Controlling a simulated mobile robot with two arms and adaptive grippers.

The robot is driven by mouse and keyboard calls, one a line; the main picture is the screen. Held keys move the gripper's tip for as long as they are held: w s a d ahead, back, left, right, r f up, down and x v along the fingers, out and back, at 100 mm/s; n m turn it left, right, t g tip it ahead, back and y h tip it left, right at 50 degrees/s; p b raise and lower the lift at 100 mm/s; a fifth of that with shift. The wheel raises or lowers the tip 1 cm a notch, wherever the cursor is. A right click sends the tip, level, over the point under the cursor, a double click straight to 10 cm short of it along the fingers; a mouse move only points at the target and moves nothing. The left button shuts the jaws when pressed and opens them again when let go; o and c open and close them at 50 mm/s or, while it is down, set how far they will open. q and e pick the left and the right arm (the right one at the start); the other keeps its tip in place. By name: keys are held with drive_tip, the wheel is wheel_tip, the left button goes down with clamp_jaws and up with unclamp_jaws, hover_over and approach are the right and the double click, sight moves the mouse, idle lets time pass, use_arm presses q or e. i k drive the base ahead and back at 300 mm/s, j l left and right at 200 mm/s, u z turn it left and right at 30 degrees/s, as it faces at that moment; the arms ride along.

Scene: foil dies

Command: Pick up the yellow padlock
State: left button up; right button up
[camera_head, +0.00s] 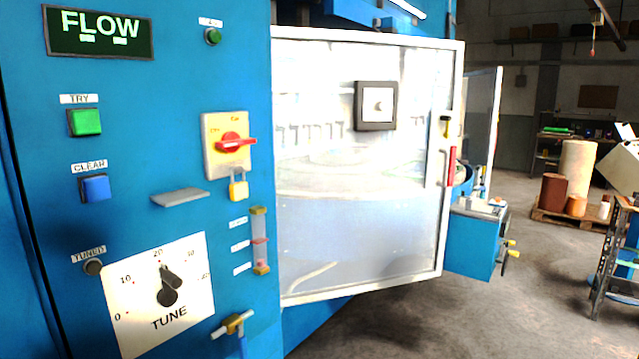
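The yellow padlock (238,189) hangs by its shackle just below the red rotary switch (235,143) on its cream plate, on the blue machine panel (150,225). The padlock's body faces me and nothing covers it. Whether the shackle is locked cannot be told. Neither of my grippers shows in the head view.
A small grey shelf (180,197) juts out left of the padlock. The clear framed door (365,165) stands to the right. Open floor (545,260) lies further right.

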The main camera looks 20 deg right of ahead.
sight(238, 190)
drive_tip(key=z, duration=0.15)
drive_tip(key=i+l+u, duration=0.1)
drive_tip(key=u, duration=0.7)
drive_tip(key=i+l+u, duration=0.15)
drive_tip(key=l+u, duration=0.2)
drive_tip(key=l, duration=0.35)
drive_tip(key=l+u, duration=0.4)
drive_tip(key=l, duration=0.3)
drive_tip(key=l+u, duration=0.35)
drive_tip(key=l, duration=0.4)
